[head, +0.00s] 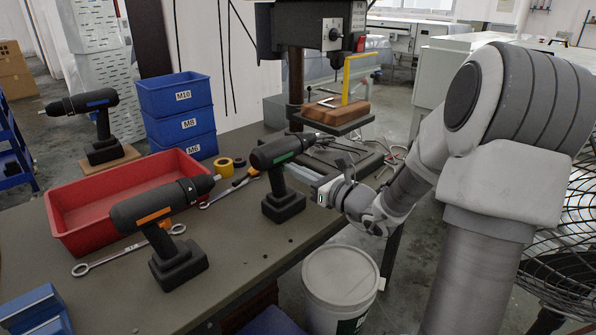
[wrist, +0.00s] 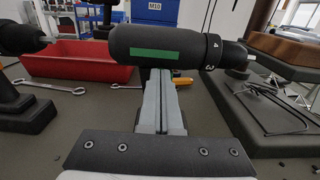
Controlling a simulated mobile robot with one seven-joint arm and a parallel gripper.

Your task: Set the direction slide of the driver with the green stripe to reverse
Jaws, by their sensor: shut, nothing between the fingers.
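The driver with the green stripe (head: 283,152) stands upright on its battery base near the bench's right edge, its chuck pointing right. In the wrist view, its dark body (wrist: 190,44) fills the top middle, with the green stripe facing me. My gripper (wrist: 161,76) is shut and empty, its fingers together just below the driver's body, in front of the handle. It also shows in the head view, right of the driver's handle (head: 275,182). The direction slide cannot be made out; the fingers cover the area below the stripe. I cannot tell whether the fingertips touch the driver.
A driver with an orange stripe (head: 150,208) stands front left, one with a blue stripe (head: 95,103) at the back left. A red tray (head: 70,240), wrenches (head: 110,258) and tape rolls (head: 224,164) lie around. A drill press table (head: 335,122) stands behind right. A white bucket (head: 338,290) is below.

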